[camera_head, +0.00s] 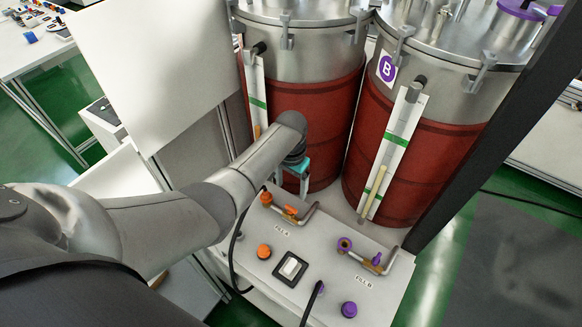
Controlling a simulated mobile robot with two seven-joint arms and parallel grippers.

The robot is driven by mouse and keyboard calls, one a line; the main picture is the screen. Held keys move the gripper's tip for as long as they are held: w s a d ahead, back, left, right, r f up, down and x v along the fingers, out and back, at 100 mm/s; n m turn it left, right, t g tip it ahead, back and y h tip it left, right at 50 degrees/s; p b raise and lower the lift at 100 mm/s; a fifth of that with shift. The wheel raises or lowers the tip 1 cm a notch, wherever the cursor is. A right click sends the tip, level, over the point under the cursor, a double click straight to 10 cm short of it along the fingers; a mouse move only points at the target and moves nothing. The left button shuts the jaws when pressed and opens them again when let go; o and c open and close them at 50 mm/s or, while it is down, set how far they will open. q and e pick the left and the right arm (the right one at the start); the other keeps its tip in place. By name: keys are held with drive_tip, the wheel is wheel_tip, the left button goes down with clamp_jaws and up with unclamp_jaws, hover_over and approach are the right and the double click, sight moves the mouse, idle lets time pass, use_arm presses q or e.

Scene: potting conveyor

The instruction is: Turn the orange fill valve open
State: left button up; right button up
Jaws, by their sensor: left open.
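The orange fill valve (290,211) sits on a pipe on the white panel, near the label that seems to read FILL A. An orange round fitting (266,199) is at the left end of the same pipe. My left gripper (291,186) has teal fingers pointing down, open, just above and behind the orange valve in the picture. It appears apart from the valve, with nothing visible between the fingers. My forearm hides part of the panel's left side. My right gripper is out of view.
The panel (330,290) also carries an orange button (263,251), a rocker switch (290,268), a purple valve (376,259) and a purple button (349,308). Two red-banded steel tanks (330,120) (440,165) stand close behind. Black cables cross the panel's front. A dark post (490,125) rises at right.

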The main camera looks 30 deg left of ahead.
use_arm(q)
drive_tip(key=shift+r+p, duration=0.45)
drive_tip(key=shift+r, duration=2.15)
drive_tip(key=s+d+r+t, duration=0.1)
drive_tip(key=s+d+r, duration=0.1)
drive_tip(key=s, duration=0.6)
drive_tip(key=s+d+r+t, duration=0.1)
drive_tip(key=s+d+r, duration=0.1)
drive_tip(key=s, duration=0.6)
drive_tip(key=s+d+r+t, duration=0.1)
drive_tip(key=s+d+r, duration=0.1)
drive_tip(key=s, duration=0.6)
wheel_tip(320, 180, down, 33)
drive_tip(key=s+b, duration=0.3)
drive_tip(key=b, duration=0.8)
drive_tip(key=s+a+f+g+b, duration=0.1)
drive_tip(key=s+f+b, duration=0.3)
drive_tip(key=s+f, duration=0.3)
drive_tip(key=s+a+f+g+b, duration=0.1)
drive_tip(key=s+f+b, duration=0.4)
drive_tip(key=f, duration=1.1)
drive_tip(key=s+a, duration=0.1)
drive_tip(key=s, duration=0.1)
drive_tip(key=shift+s+m, duration=0.4)
